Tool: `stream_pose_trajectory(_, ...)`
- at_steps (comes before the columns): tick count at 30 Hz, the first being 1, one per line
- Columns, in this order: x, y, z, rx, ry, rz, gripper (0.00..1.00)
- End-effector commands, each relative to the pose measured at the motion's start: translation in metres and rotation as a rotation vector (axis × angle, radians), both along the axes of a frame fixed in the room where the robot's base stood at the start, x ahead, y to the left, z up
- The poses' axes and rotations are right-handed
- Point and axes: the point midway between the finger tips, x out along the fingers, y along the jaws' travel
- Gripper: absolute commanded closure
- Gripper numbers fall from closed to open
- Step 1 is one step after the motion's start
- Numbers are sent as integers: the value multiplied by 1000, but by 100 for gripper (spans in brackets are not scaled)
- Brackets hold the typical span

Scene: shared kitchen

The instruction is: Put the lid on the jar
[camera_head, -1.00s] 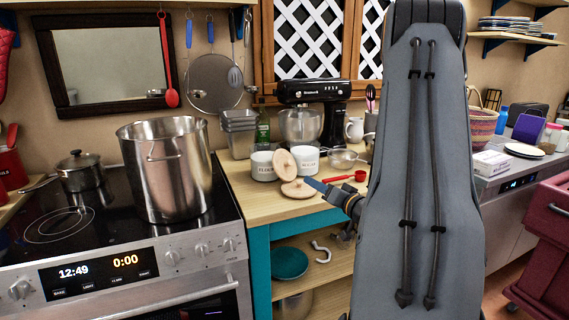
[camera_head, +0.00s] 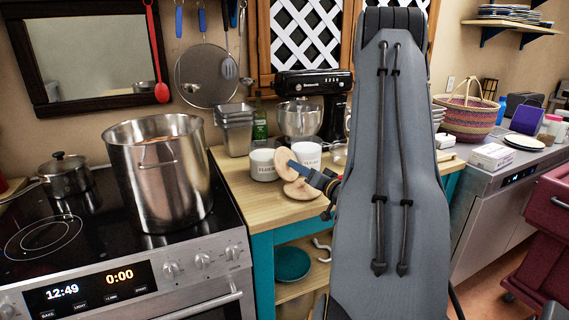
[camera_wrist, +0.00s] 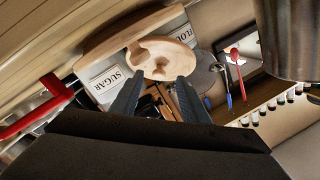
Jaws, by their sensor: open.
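Two white jars stand on the wooden counter: the FLOUR jar (camera_head: 263,168) at left and the SUGAR jar (camera_head: 308,156) at right. The SUGAR jar (camera_wrist: 104,82) also shows in the wrist view. One round wooden lid (camera_head: 281,160) stands tilted on edge in front of the jars. Another wooden disc (camera_head: 303,191) lies on the counter before them. My gripper (camera_head: 303,168) is open with blue fingers pointing at the tilted lid. In the wrist view, a lid with a raised knob (camera_wrist: 160,58) lies just beyond the open fingertips (camera_wrist: 157,84); contact cannot be told.
A large steel pot (camera_head: 160,180) stands on the stove at left. Steel containers (camera_head: 235,130), a green bottle (camera_head: 260,125) and a black stand mixer (camera_head: 312,95) stand behind the jars. My arm hides the counter's right part. Bare counter (camera_head: 250,195) shows in front of the FLOUR jar.

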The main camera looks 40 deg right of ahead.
Motion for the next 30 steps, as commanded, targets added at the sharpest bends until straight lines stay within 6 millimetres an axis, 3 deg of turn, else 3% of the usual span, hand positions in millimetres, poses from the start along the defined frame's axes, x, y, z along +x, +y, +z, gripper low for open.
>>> stream_pose_trajectory(6,29,-2,-1,1,0,5,58)
stream_pose_trajectory(15,34,-2,-1,1,1,4,58)
stream_pose_trajectory(23,34,-1,-1,0,1,6,100)
stream_pose_trajectory(30,35,-1,-1,0,0,6,100)
